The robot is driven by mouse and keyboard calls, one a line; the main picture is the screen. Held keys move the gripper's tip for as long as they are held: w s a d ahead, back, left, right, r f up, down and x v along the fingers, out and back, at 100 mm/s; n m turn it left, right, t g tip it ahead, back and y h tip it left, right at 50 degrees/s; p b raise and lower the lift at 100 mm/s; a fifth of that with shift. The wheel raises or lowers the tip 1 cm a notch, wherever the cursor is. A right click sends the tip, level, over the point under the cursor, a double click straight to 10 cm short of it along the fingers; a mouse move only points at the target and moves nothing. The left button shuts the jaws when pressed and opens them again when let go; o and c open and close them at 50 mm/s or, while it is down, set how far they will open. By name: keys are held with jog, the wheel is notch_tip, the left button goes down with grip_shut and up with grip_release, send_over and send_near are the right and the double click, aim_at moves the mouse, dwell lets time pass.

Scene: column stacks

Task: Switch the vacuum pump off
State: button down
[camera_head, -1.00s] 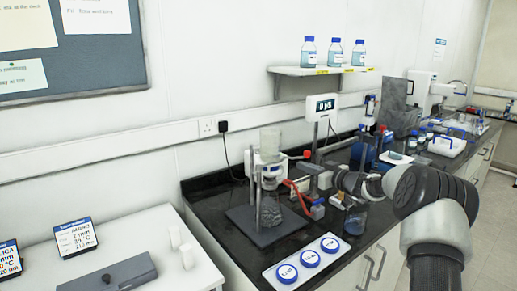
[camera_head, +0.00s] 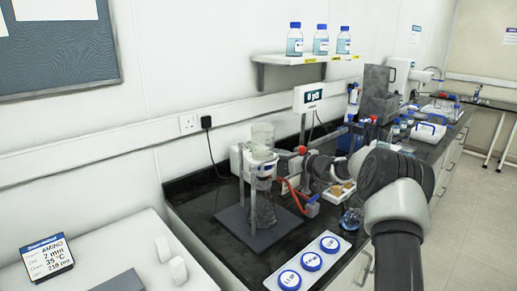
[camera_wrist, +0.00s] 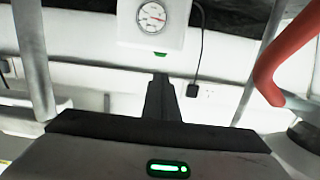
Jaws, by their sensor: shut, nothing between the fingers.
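In the wrist view a white box with a round dial gauge, which looks like the vacuum pump (camera_wrist: 178,38), is at the top. A small green part (camera_wrist: 160,54), perhaps its switch, is at the box's edge nearest my gripper. My gripper (camera_wrist: 160,80) is shut and empty, its dark fingertips apart from the green part in the picture. In the head view my arm's end reaches left, level with the glass column (camera_head: 263,165) on its stand. The fingertips are hard to make out there, and a pale box behind the column is mostly hidden.
A red hose (camera_wrist: 290,55) runs close on the right in the wrist view, and a metal rod (camera_wrist: 33,60) stands on the left. A tray with blue-lidded jars (camera_head: 311,261) is at the bench front. A bottle shelf (camera_head: 305,58) is above.

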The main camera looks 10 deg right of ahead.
jog(key=p+x, duration=0.1)
jog(key=x, duration=0.8)
jog(key=shift+w+a+p, duration=0.1)
jog(key=shift+w+p, duration=0.05)
jog(key=shift+p, duration=0.15)
jog(key=shift+a+f+g+b, duration=0.15)
jog(key=shift+f+g+b, duration=0.25)
jog(key=shift+b, duration=0.35)
jog(key=shift+r+h, duration=0.15)
jog(key=shift+h, duration=0.15)
